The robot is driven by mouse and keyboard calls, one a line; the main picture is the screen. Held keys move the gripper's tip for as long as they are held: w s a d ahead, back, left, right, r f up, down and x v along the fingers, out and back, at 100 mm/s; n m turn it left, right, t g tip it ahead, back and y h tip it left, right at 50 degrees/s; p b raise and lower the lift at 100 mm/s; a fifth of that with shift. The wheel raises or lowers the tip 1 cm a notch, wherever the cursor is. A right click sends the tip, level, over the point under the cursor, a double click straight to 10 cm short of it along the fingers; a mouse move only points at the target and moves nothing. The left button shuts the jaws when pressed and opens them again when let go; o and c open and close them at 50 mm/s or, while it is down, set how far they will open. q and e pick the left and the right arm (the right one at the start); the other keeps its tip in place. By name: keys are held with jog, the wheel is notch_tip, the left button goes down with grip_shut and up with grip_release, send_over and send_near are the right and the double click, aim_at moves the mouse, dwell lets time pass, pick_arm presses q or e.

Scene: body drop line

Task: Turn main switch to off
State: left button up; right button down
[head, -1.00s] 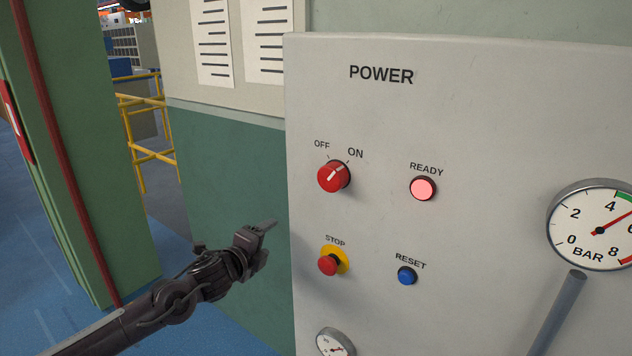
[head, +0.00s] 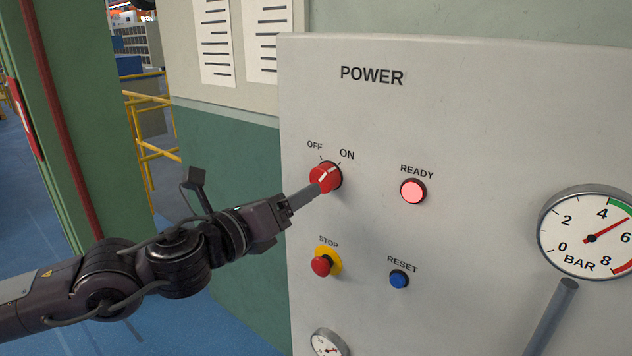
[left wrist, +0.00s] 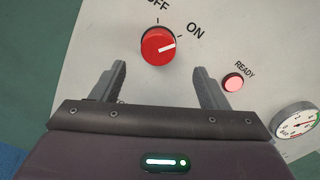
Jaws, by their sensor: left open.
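The main switch is a red round knob (head: 325,177) with a white pointer line, on the grey POWER panel (head: 450,130). Its pointer is turned toward ON. In the left wrist view the knob (left wrist: 158,46) sits ahead of the fingertips, between their lines, with the pointer toward the ON label. My left gripper (head: 306,194) is open, its fingers at the lower left of the knob in the head view; I cannot tell whether they touch it. In the left wrist view the open fingers (left wrist: 160,78) show nothing between them. My right gripper is not in view.
A lit red READY lamp (head: 413,191) is right of the knob. Below are the red STOP button (head: 322,265) on yellow and the blue RESET button (head: 399,279). A BAR gauge (head: 588,235) and grey lever (head: 552,315) are at the right.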

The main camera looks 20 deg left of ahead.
aim_at(320, 181)
pick_arm(q)
jog(key=p+x, duration=0.2)
jog(key=x, duration=0.4)
jog(key=shift+a+r+p, duration=0.1)
jog(key=shift+a+p, duration=0.05)
jog(key=shift+p, duration=0.25)
jog(key=shift+w+d, duration=0.2)
jog(key=shift+w, duration=0.4)
jog(key=shift+w+f, duration=0.15)
jog(key=shift+f, duration=0.05)
jog(key=c, duration=0.9)
jog(key=shift+c, duration=0.5)
